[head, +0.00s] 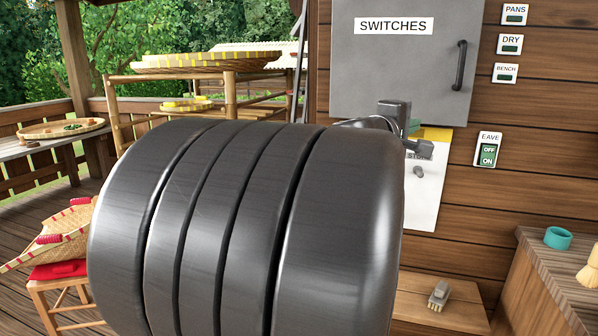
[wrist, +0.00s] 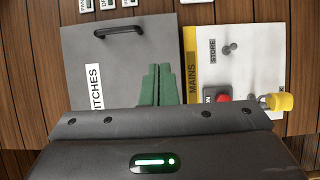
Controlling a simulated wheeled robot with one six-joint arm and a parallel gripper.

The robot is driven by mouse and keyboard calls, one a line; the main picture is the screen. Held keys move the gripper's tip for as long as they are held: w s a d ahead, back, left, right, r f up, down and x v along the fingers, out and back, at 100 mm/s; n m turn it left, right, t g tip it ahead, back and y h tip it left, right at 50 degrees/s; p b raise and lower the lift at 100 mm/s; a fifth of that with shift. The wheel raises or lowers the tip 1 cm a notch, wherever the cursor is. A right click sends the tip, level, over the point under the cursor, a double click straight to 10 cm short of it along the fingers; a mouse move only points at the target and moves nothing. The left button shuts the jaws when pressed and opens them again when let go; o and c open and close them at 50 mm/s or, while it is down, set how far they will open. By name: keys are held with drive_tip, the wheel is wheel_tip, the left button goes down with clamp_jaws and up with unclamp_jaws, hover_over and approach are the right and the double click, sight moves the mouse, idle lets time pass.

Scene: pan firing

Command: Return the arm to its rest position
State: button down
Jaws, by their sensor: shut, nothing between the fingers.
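My gripper (wrist: 158,86) shows in the wrist view as two green fingers pressed together with nothing between them. They point toward the wall, in front of the grey SWITCHES box (wrist: 125,58). In the head view a large dark ribbed part of my own arm fills the middle and hides much of the scene. The far end of my arm shows just past it, below the SWITCHES box (head: 385,60) and near the white panel (head: 424,205). The gripper's fingers are hard to make out there.
The white panel in the wrist view carries a yellow MAINS strip (wrist: 193,75), a red button (wrist: 223,97) and a yellow padlock (wrist: 280,101). An EAVE switch (head: 488,149) is on the wooden wall.

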drive_tip(key=s+a+p, duration=0.2)
drive_tip(key=a+p, duration=0.4)
drive_tip(key=a, duration=0.3)
drive_tip(key=shift+s+d+f, duration=0.1)
